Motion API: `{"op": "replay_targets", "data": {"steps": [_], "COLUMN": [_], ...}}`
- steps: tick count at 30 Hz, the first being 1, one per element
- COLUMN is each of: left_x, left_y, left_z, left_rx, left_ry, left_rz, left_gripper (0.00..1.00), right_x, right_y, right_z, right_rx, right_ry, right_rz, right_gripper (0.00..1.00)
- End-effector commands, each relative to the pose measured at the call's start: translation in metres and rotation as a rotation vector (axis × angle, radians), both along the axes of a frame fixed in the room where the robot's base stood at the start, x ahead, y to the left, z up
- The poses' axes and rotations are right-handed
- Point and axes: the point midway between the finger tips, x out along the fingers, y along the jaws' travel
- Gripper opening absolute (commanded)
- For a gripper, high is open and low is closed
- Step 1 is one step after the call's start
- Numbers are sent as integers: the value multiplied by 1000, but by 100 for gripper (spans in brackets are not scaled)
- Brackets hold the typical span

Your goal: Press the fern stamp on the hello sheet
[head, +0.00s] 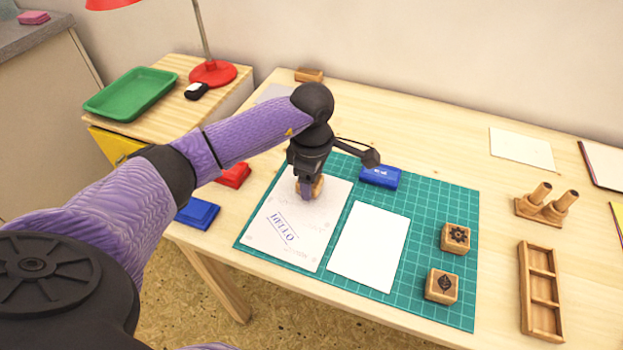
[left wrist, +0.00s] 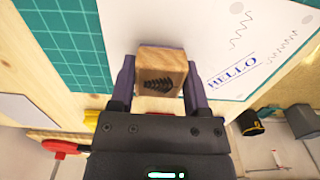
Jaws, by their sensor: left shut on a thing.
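My left gripper (head: 309,186) is shut on the fern stamp, a wooden block. The stamp (left wrist: 161,72) shows in the left wrist view between the two fingers (left wrist: 158,88), with a dark fern picture on the face toward the camera. The hello sheet (head: 300,245) lies on the green cutting mat (head: 440,205), with a blue HELLO and faint grey squiggles. It also shows in the left wrist view (left wrist: 213,35). In the head view the stamp is over the sheet's far end, mostly hidden by the gripper. I cannot tell whether it touches the paper. My right gripper is not in view.
A blank white sheet (head: 369,247) lies beside the hello sheet. Two other wooden stamps (head: 455,238) (head: 441,286) stand on the mat's right side. Blue pads (head: 380,177) (head: 197,213) and a red pad (head: 234,176) are nearby. A wooden tray (head: 524,290) lies at right.

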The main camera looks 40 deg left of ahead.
Motion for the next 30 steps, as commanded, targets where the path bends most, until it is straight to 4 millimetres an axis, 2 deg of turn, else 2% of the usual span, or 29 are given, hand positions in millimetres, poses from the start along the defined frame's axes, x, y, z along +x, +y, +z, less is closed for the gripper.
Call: {"op": "replay_targets", "data": {"steps": [8,22,30], "left_x": [0,0,0], "left_y": [0,0,0], "left_z": [5,57,55], "left_rx": [0,1,0], "left_ry": [-2,-4,-1], "left_rz": [1,1,1], "left_gripper": [18,18,18], "right_x": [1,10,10], "right_y": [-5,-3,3], "right_z": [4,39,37], "right_rx": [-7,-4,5], "right_ry": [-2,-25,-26], "right_rz": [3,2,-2], "right_gripper": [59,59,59]}}
